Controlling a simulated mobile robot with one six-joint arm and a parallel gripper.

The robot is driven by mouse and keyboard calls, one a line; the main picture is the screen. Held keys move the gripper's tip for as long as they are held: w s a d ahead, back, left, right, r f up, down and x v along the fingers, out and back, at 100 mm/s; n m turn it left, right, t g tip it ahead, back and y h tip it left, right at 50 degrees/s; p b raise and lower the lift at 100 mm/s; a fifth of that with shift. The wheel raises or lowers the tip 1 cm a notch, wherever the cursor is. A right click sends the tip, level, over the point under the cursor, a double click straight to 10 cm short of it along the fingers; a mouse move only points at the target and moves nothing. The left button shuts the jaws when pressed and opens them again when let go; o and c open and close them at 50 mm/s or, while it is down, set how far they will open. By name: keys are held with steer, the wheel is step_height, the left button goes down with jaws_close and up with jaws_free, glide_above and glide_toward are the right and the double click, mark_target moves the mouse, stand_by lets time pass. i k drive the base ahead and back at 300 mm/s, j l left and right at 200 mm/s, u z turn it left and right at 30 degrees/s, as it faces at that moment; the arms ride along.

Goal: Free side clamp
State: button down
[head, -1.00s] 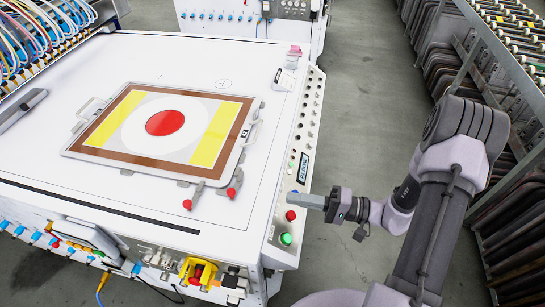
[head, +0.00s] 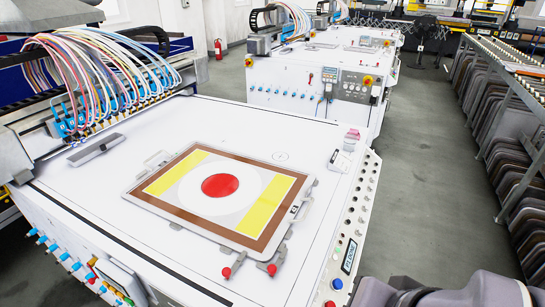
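A framed screen (head: 150,205) with a brown border, yellow bands and a red disc lies on the white machine table (head: 110,240). Two small grey clamps with red knobs sit at its near right corner, one left (head: 227,272) and one right (head: 271,269). Both appear to be at the screen's frame edge; whether they press on it is too small to tell. A grey handle (head: 299,210) is on the screen's right side, and another (head: 157,158) at its far left. My gripper is out of view; only part of my arm shows at the bottom right.
Coloured hoses (head: 95,75) and a print head stand at the back left. A rack (head: 515,150) stands right, across a clear floor aisle (head: 420,180).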

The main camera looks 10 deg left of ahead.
mark_target(227, 271)
steer(key=j, duration=1.6)
steer(key=i+z, duration=0.05)
steer(key=i, duration=0.05)
